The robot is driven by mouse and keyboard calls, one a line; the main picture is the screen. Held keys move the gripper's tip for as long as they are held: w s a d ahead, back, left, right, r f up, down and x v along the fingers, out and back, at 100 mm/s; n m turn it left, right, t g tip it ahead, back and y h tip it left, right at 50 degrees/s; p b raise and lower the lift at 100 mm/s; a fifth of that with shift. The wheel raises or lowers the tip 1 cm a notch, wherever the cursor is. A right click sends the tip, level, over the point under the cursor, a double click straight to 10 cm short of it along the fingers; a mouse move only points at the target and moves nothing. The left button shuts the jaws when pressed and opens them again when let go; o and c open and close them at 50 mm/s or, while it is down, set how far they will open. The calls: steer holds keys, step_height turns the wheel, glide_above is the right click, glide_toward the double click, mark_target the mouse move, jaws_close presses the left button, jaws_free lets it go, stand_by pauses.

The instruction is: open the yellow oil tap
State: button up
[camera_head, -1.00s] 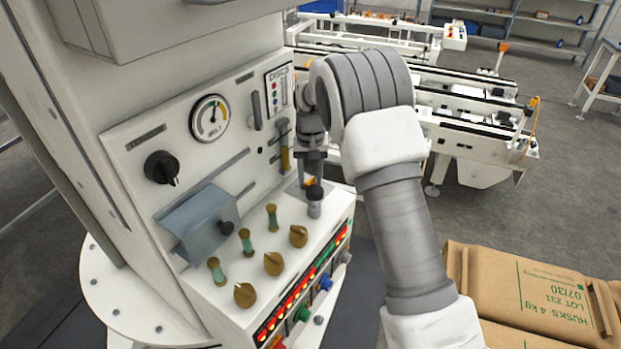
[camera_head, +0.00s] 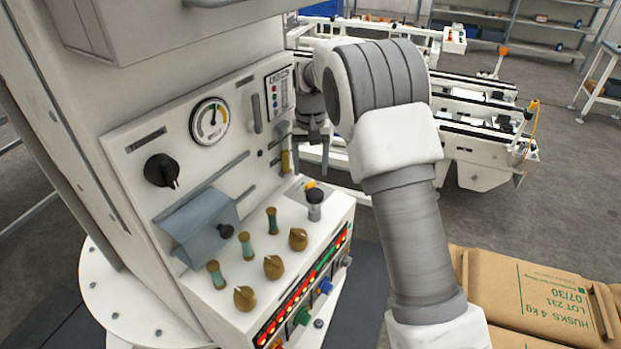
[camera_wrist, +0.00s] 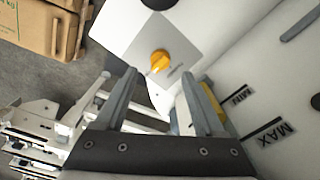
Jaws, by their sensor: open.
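The yellow oil tap (camera_wrist: 159,61) is a small round knob on a grey plate in the wrist view. It sits ahead of my gripper (camera_wrist: 160,85), between the lines of the two fingers and apart from them. My gripper is open and empty. In the head view the tap (camera_head: 310,185) is a small yellow spot on the console top, behind a black-topped grey lever.
The black-topped lever (camera_head: 314,203) stands right beside the tap. A gauge glass marked MIN and MAX (camera_wrist: 205,105) is close to the right finger. Brass knobs (camera_head: 273,265) and a blue-grey box (camera_head: 200,222) fill the console. Brown sacks (camera_head: 530,300) lie at the lower right.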

mark_target(311, 183)
step_height(311, 183, up, 7)
steer(key=shift+f, duration=0.2)
steer(key=shift+s, duration=0.1)
